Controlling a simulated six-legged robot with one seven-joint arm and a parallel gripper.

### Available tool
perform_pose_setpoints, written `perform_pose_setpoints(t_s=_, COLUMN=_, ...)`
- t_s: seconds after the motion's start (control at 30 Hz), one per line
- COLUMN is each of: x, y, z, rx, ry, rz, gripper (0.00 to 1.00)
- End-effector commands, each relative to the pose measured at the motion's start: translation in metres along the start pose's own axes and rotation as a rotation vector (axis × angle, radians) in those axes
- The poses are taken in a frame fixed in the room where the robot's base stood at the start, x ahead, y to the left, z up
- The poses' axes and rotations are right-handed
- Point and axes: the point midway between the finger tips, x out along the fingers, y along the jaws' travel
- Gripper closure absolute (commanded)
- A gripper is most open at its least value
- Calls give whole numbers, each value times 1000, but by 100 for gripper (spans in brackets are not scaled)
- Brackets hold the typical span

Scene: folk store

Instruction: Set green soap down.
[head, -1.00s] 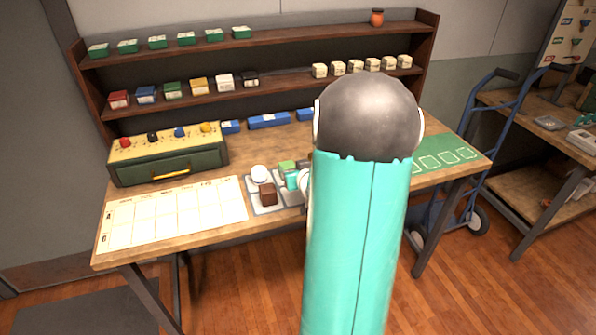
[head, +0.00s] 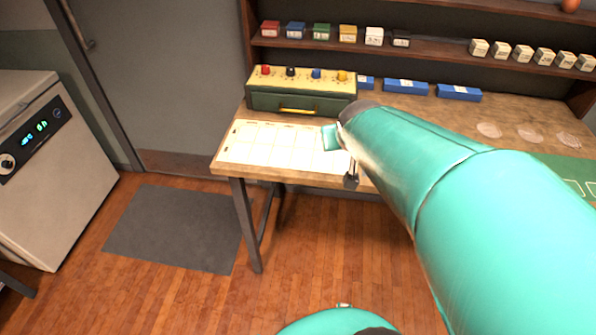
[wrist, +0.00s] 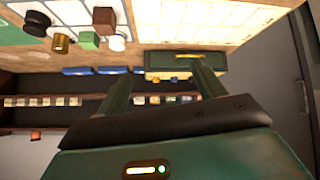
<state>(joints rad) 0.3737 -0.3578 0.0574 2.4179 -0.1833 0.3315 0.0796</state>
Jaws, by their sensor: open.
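A green block (wrist: 89,40), which looks like the green soap, sits on a pale grey tray (wrist: 72,12) in the wrist view. A brown block (wrist: 103,20), a white round item (wrist: 117,43), a brass cylinder (wrist: 61,42) and a dark round item (wrist: 37,22) are beside it. In the head view my gripper (head: 343,158) is over the right part of the gridded white sheet (head: 265,145). My arm hides the tray there.
A green-and-yellow box with coloured knobs (head: 300,92) stands behind the sheet. Blue boxes (head: 405,87) lie along the table's back. Shelves (head: 430,48) with small boxes rise behind. A white appliance (head: 48,165) stands far left, with a grey floor mat (head: 180,228) near it.

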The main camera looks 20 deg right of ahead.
Motion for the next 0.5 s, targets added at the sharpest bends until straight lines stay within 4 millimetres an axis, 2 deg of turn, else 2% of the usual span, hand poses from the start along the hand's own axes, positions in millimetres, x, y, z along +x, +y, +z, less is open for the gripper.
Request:
perform_pose_setpoints(t_s=0.03, x=-23, y=-20, z=6, rx=-22, ry=-18, rz=-35, gripper=31)
perform_pose_setpoints(t_s=0.1, x=-50, y=-43, z=22, rx=-50, ry=-66, rz=-85, gripper=31)
perform_pose_setpoints(t_s=0.2, x=-88, y=-69, z=48, rx=-92, ry=-132, rz=-161, gripper=31)
perform_pose_setpoints(t_s=0.3, x=-115, y=-86, z=72, rx=-131, ry=-186, rz=-224, gripper=31)
perform_pose_setpoints(t_s=0.4, x=-131, y=-94, z=87, rx=-156, ry=-223, rz=-263, gripper=31)
perform_pose_setpoints(t_s=0.5, x=-136, y=-96, z=92, rx=-165, ry=-238, rz=-276, gripper=31)
